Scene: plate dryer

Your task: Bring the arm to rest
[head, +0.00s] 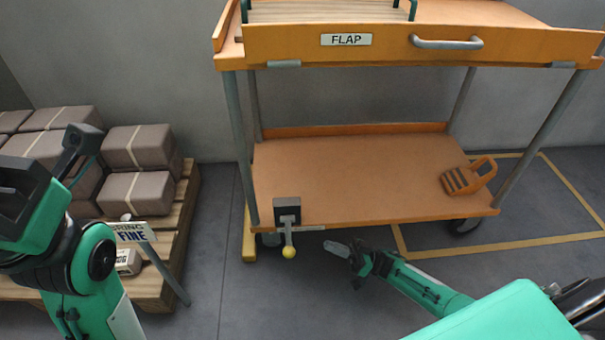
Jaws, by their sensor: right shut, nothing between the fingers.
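My right arm comes in from the lower right, and its gripper (345,249) is shut and empty. It is in front of the cart's lower shelf, low over the grey floor and apart from the yellow-knobbed lever (289,251) to its left. My left arm is folded up at the left edge, in front of the pallet. Its dark end (80,143) points up, and its fingers cannot be told apart.
An orange cart (350,185) stands ahead with a "FLAP" front (390,45), a handle (446,43) and a green-ended rack (330,11) on top. An orange caddy (469,178) sits on its lower shelf. Brown bags (140,146) fill a pallet (181,205) at left, beside a sign (131,233).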

